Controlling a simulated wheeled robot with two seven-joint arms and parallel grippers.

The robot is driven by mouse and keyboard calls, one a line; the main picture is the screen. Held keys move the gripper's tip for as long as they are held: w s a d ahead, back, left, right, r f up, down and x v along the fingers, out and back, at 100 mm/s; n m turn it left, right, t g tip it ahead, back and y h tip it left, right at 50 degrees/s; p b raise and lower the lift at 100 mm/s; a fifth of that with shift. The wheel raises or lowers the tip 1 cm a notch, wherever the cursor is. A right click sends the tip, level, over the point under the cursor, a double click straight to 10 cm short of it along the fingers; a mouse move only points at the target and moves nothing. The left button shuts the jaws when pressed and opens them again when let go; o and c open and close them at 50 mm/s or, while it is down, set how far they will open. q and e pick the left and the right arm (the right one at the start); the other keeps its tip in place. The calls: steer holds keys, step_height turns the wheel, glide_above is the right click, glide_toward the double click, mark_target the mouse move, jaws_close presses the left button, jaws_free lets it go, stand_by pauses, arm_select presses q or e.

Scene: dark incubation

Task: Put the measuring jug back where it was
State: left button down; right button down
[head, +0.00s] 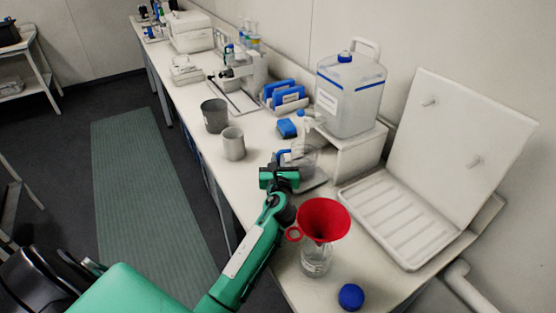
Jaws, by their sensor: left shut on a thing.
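The clear measuring jug (305,160) stands at or just above a flat grey tray (316,181), in front of the large carboy's tap; I cannot tell whether it touches the tray. My left gripper (281,163) is at the jug's left side, shut on its blue handle. The green gripper body hides part of the handle and the jug's lower left. My right gripper is not in view.
The carboy (350,95) sits on a white stand (347,150) behind the jug. A red funnel (324,219) stands in a clear bottle (316,259) by my left forearm. Nearby are a blue cap (351,297), two grey beakers (233,144) and a white drying rack (400,215).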

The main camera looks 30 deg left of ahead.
arm_select(q)
steer(key=shift+f, duration=0.15)
steer(key=c, duration=1.5)
jaws_free()
steer(key=shift+r, duration=0.2)
steer(key=b+v, duration=0.1)
steer(key=v, duration=0.9)
steer(key=shift+s+d+f, duration=0.2)
steer(key=shift+s+d, duration=0.05)
steer(key=shift+s, duration=0.05)
steer(key=shift+s+d+r+b, duration=0.1)
steer(key=shift+s+d+b, duration=0.2)
steer(key=shift+s, duration=0.3)
